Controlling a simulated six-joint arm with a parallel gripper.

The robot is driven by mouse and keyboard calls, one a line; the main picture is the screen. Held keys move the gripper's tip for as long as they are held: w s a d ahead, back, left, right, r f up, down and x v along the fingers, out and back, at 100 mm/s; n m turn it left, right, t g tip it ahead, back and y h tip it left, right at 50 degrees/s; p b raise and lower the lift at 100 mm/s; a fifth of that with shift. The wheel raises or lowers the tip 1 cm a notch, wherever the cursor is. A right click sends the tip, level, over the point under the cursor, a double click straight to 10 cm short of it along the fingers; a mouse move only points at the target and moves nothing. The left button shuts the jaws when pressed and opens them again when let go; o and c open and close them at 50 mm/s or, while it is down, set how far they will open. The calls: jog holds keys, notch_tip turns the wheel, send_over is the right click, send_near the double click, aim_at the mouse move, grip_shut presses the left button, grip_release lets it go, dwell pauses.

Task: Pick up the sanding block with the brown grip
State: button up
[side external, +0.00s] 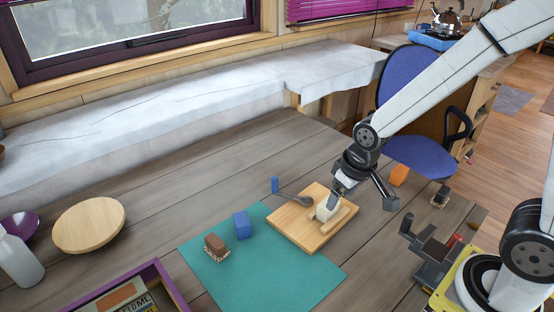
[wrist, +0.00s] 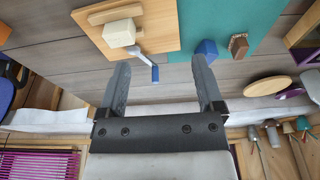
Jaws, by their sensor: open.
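The sanding block with the brown grip (side external: 216,244) sits on the green mat, left of the wooden board, with a pale, rough-looking underside. It also shows in the wrist view (wrist: 238,44) near the top, right of the blue block (wrist: 206,48). In the side view the blue block (side external: 242,225) stands just behind it on the mat. My gripper (side external: 363,199) is open and empty, above the table at the right of the wooden board, well apart from the brown-grip block. In the wrist view my gripper (wrist: 160,63) has its fingers spread, with nothing between them.
A purple-edged crate (side external: 160,278), a round wooden plate (side external: 89,223) and a white bottle (side external: 18,262) stand at left. A dark clamp-like fixture (side external: 432,258) stands at right.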

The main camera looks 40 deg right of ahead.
jog(key=w+a+f, duration=0.2)
jog(key=w+a, duration=0.3)
jog(key=w, duration=0.4)
jog(key=n, duration=0.1)
send_over(215, 240)
jog(key=s, duration=0.1)
jog(key=shift+g, duration=0.4)
notch_tip(215, 240, down, 10)
jog(key=shift+r, duration=0.25)
jog(key=shift+f, duration=0.15)
jog(key=shift+w+f, duration=0.2)
jog(key=shift+f, duration=1.05)
jog(key=shift+w+f, duration=0.2)
jog(key=shift+f, duration=1.1)
jog(key=shift+w+f, duration=0.2)
jog(key=shift+f, duration=1.05)
grip_shut()
